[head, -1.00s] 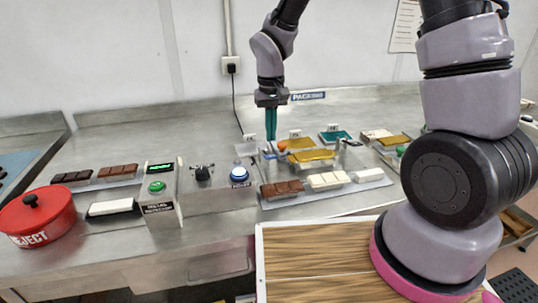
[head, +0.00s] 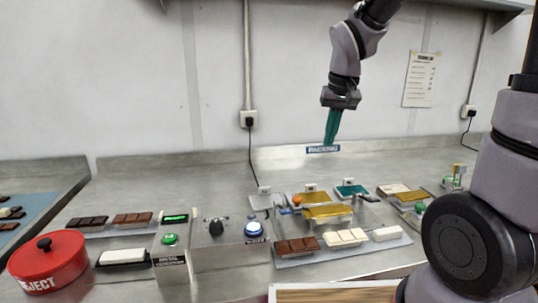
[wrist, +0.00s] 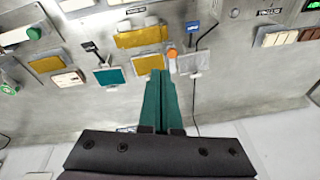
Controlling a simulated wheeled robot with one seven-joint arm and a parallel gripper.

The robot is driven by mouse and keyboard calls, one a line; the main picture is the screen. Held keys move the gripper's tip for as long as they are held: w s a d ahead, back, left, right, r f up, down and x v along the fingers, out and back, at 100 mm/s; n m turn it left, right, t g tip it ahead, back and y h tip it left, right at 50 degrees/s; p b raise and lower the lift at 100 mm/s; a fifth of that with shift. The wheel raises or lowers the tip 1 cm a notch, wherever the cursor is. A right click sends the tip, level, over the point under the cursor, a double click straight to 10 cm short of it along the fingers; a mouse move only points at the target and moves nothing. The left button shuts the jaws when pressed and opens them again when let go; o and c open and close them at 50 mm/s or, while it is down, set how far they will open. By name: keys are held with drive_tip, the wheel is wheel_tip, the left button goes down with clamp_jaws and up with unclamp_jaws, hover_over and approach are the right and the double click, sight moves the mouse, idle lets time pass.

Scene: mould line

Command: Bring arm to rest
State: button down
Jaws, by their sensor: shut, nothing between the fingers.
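My gripper (head: 331,128) is raised above the back of the steel bench (head: 190,160), in front of the wall. Its green fingers are together with nothing between them. They point down, a little above the PACKING sign (head: 322,149) in the head view. In the wrist view the shut green fingers (wrist: 159,95) hang over the bench, apart from the wrapped items below.
A red REJECT pot (head: 50,262) stands at the left. Control boxes with a green button (head: 169,239) and a blue button (head: 254,229) stand mid-bench. Chocolate bars (head: 297,246) and gold wrappers (head: 327,211) lie right of them. A wall notice (head: 421,79) hangs at right.

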drive_tip(key=s+d+r+m+t+y, duration=0.1)
drive_tip(key=s+d+r+m+t, duration=0.2)
drive_tip(key=s+d+r, duration=0.6)
wheel_tip(320, 180, up, 2)
drive_tip(key=s+t, duration=0.1)
drive_tip(key=s, duration=0.1)
drive_tip(key=shift+s+r+m+t, duration=0.15)
drive_tip(key=shift+s+m+t, duration=0.15)
drive_tip(key=shift+s, duration=0.1)
